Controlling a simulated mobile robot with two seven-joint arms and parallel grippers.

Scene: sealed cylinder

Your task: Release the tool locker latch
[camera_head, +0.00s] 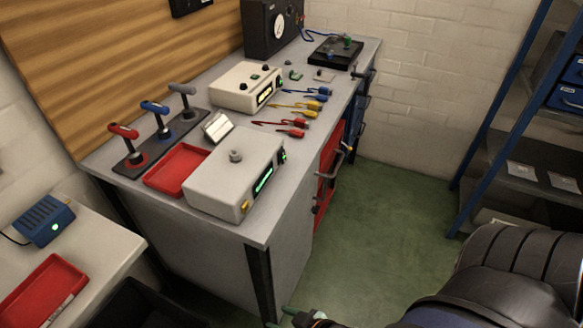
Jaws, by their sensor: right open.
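A red locker door (326,181) is set in the bench's right side, below the worktop, and looks closed. A grey handle (337,165) stands out from it. I cannot tell for sure which fitting on it is the latch. My left gripper is not in view.
The worktop (225,222) holds grey instrument boxes, a red tray (178,169), three levers and coloured test leads. Blue drawers (357,112) lie beyond the red door. A blue-framed shelf (500,110) stands at right. The green floor (385,215) between is clear.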

